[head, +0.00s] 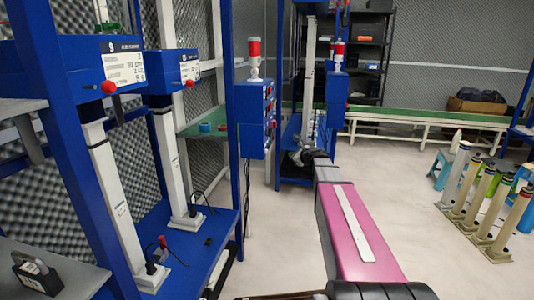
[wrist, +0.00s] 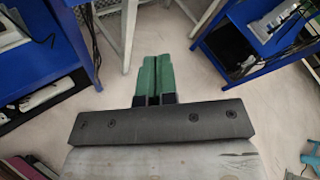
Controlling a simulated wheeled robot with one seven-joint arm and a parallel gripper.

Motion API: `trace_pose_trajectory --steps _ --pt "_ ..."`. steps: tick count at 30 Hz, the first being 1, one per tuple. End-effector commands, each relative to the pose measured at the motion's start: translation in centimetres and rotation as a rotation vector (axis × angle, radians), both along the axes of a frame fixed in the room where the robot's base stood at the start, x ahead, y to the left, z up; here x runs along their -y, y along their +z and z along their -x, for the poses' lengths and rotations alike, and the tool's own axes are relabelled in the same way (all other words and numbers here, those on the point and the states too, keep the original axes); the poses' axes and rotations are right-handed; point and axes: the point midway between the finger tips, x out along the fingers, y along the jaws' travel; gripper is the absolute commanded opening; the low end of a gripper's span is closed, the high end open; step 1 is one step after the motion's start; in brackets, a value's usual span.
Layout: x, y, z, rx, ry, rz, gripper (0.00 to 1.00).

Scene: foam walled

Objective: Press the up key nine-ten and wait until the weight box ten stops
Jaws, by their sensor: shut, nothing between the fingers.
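A blue box marked 9 (head: 78,62), with a white label and a red knob, hangs on a pale column at the left of the head view. A similar blue box (head: 162,68) is behind it; its number is too small to read. A blue control box (head: 254,108) under a red-and-white lamp is on the rack's post, with small keys on its right side. I cannot read which is the up key nine-ten. My gripper (wrist: 157,60) shows in the wrist view with its green fingers together, empty, above pale floor. It touches no key there.
Another blue control box (head: 337,92) with a lamp stands farther back. A green conveyor (head: 425,115) runs along the back wall. Several pale cylinders (head: 480,205) stand at the right. A black weight (head: 37,275) is at the lower left. The floor (head: 400,190) between is clear.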

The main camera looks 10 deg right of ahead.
Motion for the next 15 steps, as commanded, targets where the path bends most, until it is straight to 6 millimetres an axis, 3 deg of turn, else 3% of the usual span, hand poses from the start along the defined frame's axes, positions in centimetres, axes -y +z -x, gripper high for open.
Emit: trace_pose_trajectory --steps 5,15 --pt "-0.9 0.0 -0.3 0.0 0.001 0.002 0.0" --pt "-4.9 0.0 -1.6 0.0 0.003 0.002 0.0"
